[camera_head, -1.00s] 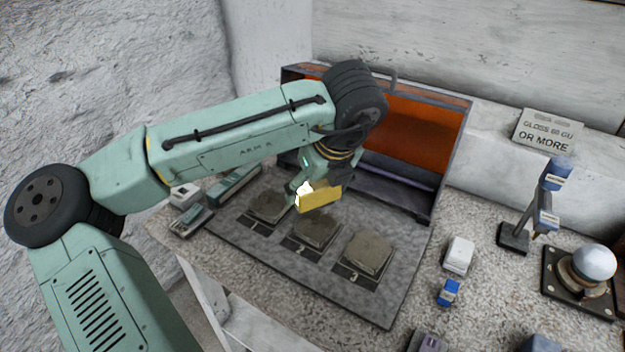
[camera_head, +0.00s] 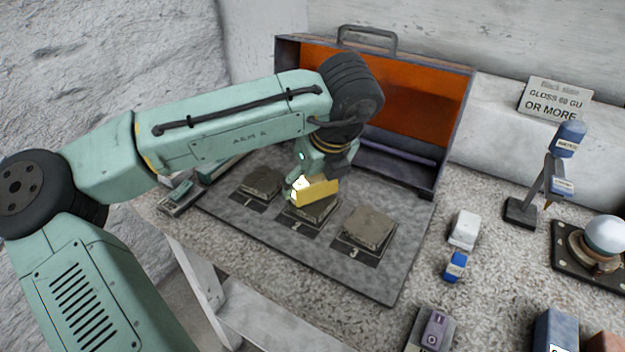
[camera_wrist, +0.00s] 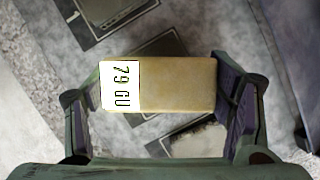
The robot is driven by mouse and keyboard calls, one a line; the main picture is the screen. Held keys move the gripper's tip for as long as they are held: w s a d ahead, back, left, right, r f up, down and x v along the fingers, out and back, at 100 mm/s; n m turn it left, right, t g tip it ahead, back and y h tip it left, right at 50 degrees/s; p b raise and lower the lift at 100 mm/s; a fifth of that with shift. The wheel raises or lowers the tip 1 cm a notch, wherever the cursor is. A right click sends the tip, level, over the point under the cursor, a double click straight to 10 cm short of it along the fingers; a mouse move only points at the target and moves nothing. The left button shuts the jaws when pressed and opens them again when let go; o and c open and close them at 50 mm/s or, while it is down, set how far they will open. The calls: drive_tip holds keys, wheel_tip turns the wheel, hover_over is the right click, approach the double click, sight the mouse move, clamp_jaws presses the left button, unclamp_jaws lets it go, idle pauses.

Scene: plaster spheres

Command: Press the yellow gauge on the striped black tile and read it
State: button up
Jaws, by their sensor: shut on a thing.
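My gripper (camera_wrist: 160,88) is shut on the yellow gauge (camera_head: 318,190), a box-shaped block with a white display at its left end. In the wrist view the gauge (camera_wrist: 178,84) lies between the two fingers, and its display reads 79 GU, turned sideways. In the head view the gauge is at the middle tile (camera_head: 322,212), low over it and covering part of it; I cannot tell whether they touch. The left tile (camera_head: 262,182) and right tile (camera_head: 369,228) are uncovered. All three look dusty grey-brown; I cannot make out stripes.
The tiles lie on a grey mat (camera_head: 300,250) before an open orange-lined case (camera_head: 415,120). A sign (camera_head: 555,102) reads GLOSS 60 GU OR MORE. To the right are a white block (camera_head: 464,229), a blue-labelled item (camera_head: 456,266), a stand (camera_head: 522,212) and a white dome (camera_head: 605,235).

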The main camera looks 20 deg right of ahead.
drive_tip(key=shift+f, duration=0.6)
idle(1.1)
drive_tip(key=shift+r, duration=0.1)
wheel_tip(320, 180, up, 7)
drive_tip(key=p, duration=0.6)
idle(1.5)
